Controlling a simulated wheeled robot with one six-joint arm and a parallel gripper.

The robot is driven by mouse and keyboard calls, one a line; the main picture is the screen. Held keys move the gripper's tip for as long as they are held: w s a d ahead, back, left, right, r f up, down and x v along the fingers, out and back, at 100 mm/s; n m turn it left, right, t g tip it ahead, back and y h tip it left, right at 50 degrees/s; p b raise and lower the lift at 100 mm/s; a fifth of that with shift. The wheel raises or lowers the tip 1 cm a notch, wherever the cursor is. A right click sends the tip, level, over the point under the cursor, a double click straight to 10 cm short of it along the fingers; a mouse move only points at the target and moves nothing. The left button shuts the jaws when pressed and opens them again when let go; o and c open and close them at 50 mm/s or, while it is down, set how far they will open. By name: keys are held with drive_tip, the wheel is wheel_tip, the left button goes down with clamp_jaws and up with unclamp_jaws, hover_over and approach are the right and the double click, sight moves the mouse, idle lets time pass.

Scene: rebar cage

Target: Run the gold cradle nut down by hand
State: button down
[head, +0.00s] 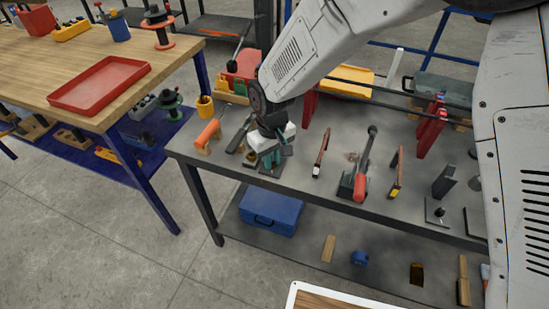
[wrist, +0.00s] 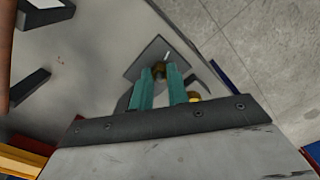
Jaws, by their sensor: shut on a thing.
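My gripper (head: 271,162) points down over the left end of the grey bench in the head view. The nut is at a dark square plate (wrist: 143,62) with a thin pale pin beside the fingertips. I cannot tell how high the nut sits on its thread, as the fingers cover most of it. In the head view the nut is hidden by the gripper.
An orange-handled tool (head: 208,133) and a yellow cup (head: 205,108) stand close left of my gripper. A red-handled lever tool (head: 360,187) and red stands (head: 431,124) are to the right. A blue case (head: 270,211) lies on the lower shelf.

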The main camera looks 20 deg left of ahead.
drive_tip(key=shift+s+f+m, duration=0.15)
drive_tip(key=shift+m, duration=0.45)
drive_tip(key=c, duration=1.4)
unclamp_jaws()
drive_tip(key=shift+o, duration=0.2)
drive_tip(key=shift+r, duration=0.45)
wheel_tip(320, 180, up, 7)
